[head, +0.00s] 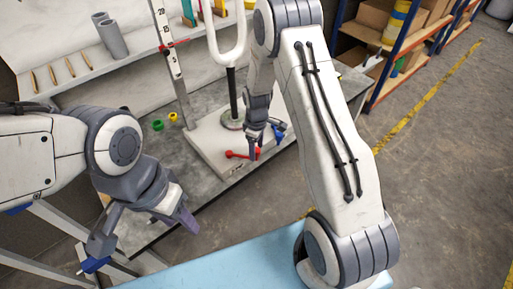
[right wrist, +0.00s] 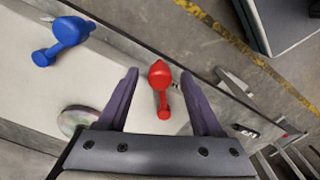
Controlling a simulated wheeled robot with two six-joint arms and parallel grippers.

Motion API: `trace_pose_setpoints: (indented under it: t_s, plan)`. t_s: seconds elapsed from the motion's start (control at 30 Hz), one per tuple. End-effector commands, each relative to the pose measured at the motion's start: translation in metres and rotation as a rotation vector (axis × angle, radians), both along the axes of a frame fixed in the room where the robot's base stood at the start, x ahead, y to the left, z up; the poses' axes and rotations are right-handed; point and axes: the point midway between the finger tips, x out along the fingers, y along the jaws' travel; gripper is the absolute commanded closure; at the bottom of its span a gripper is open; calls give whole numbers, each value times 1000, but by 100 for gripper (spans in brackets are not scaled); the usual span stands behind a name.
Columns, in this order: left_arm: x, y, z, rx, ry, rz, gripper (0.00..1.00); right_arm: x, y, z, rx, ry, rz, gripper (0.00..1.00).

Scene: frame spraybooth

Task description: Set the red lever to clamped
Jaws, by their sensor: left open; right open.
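The red lever (head: 238,154) lies low on the front part of a pale base plate (head: 203,143). In the right wrist view, the red lever (right wrist: 160,78) has a thick rounded end and a thinner arm with a small knob. My right gripper (head: 262,143) is over the plate, open, with the lever showing between its two fingers in the right wrist view. I cannot tell whether a finger touches it. A similar blue lever (right wrist: 66,32) is beside it on the plate, partly hidden behind the right gripper in the head view. My left gripper (head: 142,240) is open and empty, left of the plate.
A scaled post (head: 172,62) and a white loop on a black rod (head: 232,95) stand on the plate. Green and yellow small parts (head: 158,125) lie on the grey table. A light blue surface (head: 230,266) is in front; shelves (head: 375,45) stand at the back right.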

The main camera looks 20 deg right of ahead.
Motion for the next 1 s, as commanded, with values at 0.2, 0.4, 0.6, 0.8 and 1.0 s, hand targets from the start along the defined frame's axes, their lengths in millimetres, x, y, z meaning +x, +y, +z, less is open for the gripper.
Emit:
trace_pose_setpoints:
  t_s: [0.2, 0.4, 0.6, 0.8, 1.0]
  plan:
    - [0, 0, 0, 0, 0, 0, 50, 0, 0, 0, 0, 0, 0, 64]
    - [0, 0, 0, 0, 0, 0, 50, 0, 0, 0, 0, 0, 0, 100]
    - [0, 0, 0, 0, 0, 0, 50, 0, 0, 1, 0, 0, 0, 100]
    - [0, 0, 0, 0, 0, 0, 50, 0, 0, 1, 0, 0, 0, 100]
    - [0, 0, 0, 0, 0, 0, 50, 0, 0, 1, 0, 0, 0, 100]
